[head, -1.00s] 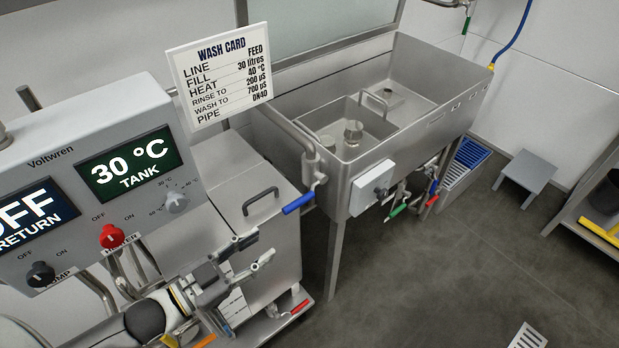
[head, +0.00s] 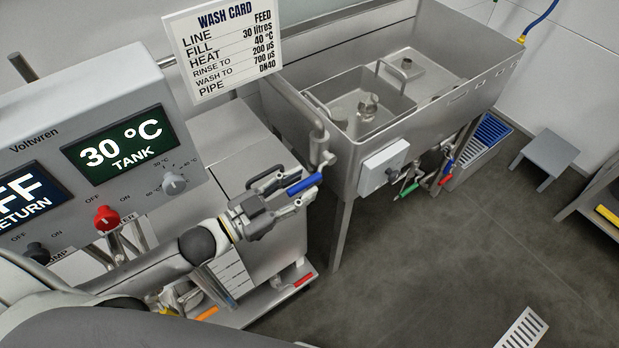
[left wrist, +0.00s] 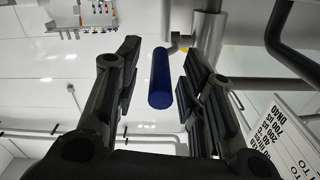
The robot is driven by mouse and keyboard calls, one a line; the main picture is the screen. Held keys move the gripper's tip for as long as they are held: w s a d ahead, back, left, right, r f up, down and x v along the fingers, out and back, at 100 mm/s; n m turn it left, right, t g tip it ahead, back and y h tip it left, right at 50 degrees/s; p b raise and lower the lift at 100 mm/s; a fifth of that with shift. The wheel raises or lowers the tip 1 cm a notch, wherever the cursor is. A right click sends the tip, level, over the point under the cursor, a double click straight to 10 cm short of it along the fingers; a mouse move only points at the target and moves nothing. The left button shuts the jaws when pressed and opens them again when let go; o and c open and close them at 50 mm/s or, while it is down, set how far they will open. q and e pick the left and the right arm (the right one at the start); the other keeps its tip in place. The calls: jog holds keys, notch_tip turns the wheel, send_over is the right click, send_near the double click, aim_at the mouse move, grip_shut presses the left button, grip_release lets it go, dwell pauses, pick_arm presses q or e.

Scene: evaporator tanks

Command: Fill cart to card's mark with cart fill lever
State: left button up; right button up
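The blue lever (head: 304,184) hangs on the valve at the end of a bent grey pipe, above the cart's right side. My left gripper (head: 287,191) is at this lever, fingers pointing toward it. In the left wrist view the blue handle (left wrist: 160,80) lies between the two spread fingers, with gaps on both sides; the gripper is open. The white wash card (head: 224,48) reads fill 30 litres and heat 40 °C. The steel cart (head: 236,165) stands below the lever. My right gripper is not in view.
A control panel (head: 60,185) at left shows 30 °C tank and a return display reading OFF, with a red heater knob (head: 107,217). A steel sink (head: 345,165) with a grey box and green, red and blue levers stands right.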

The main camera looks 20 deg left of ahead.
aim_at(316, 177)
pick_arm(q)
jog(key=shift+w+d, duration=0.4)
jog(key=shift+w, duration=0.15)
jog(key=shift+w+d, duration=0.4)
jog(key=shift+w, duration=0.15)
jog(key=shift+w+d, duration=0.15)
grip_shut()
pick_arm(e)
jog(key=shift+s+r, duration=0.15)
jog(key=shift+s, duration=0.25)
